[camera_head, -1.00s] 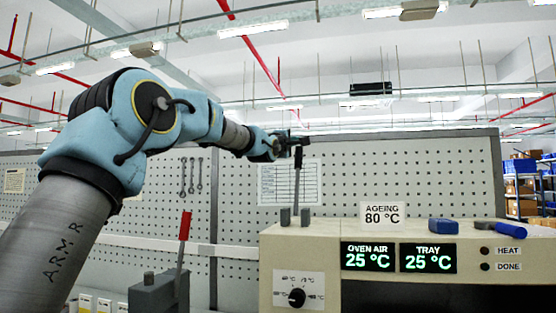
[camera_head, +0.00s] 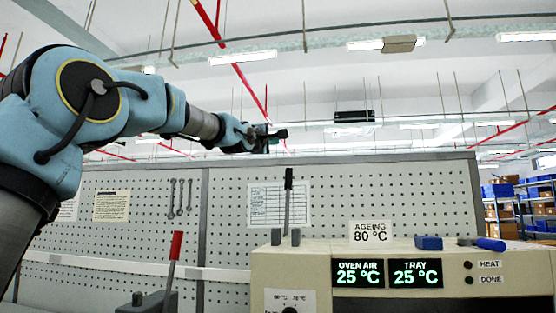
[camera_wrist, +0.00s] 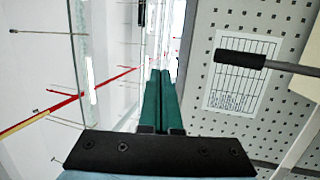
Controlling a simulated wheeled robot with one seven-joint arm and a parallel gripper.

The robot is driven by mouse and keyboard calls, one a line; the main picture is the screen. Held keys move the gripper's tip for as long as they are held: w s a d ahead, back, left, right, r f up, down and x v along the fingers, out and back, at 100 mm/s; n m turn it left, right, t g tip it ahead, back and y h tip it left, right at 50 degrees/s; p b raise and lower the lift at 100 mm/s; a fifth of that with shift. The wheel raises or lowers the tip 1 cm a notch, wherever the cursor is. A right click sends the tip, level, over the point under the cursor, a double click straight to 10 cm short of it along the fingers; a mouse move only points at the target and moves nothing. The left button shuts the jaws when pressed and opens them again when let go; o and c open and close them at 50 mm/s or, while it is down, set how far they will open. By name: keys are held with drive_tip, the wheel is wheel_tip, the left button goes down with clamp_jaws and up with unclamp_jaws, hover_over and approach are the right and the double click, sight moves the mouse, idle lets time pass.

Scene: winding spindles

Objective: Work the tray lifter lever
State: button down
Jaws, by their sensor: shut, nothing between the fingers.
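A lever with a black grip (camera_head: 289,179) and a thin grey shaft stands upright between two grey blocks on top of the oven housing (camera_head: 310,262). A second lever with a red grip (camera_head: 176,245) leans slightly on a dark grey box at the lower left. No label shows which one is the tray lifter. My gripper (camera_head: 280,135) is above the black grip, apart from it, and empty. In the wrist view its green fingers (camera_wrist: 164,75) are shut together, and the black grip (camera_wrist: 240,59) lies to their right, not touching.
The oven front has two displays (camera_head: 387,273), both at 25 °C, and an "AGEING 80 °C" sign (camera_head: 370,232). A blue block (camera_head: 428,243) and a blue-handled tool (camera_head: 490,244) lie on the oven top. A pegboard wall (camera_head: 400,190) stands behind. The space above it is open.

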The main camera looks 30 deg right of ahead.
drive_tip(key=shift+s+a+r+b, duration=0.25)
drive_tip(key=shift+s+a+r, duration=0.2)
drive_tip(key=shift+a, duration=0.15)
drive_tip(key=shift+s+a+r+b, duration=0.2)
drive_tip(key=shift+s+a+r, duration=0.2)
drive_tip(key=shift+a, duration=0.2)
drive_tip(key=shift+f, duration=0.1)
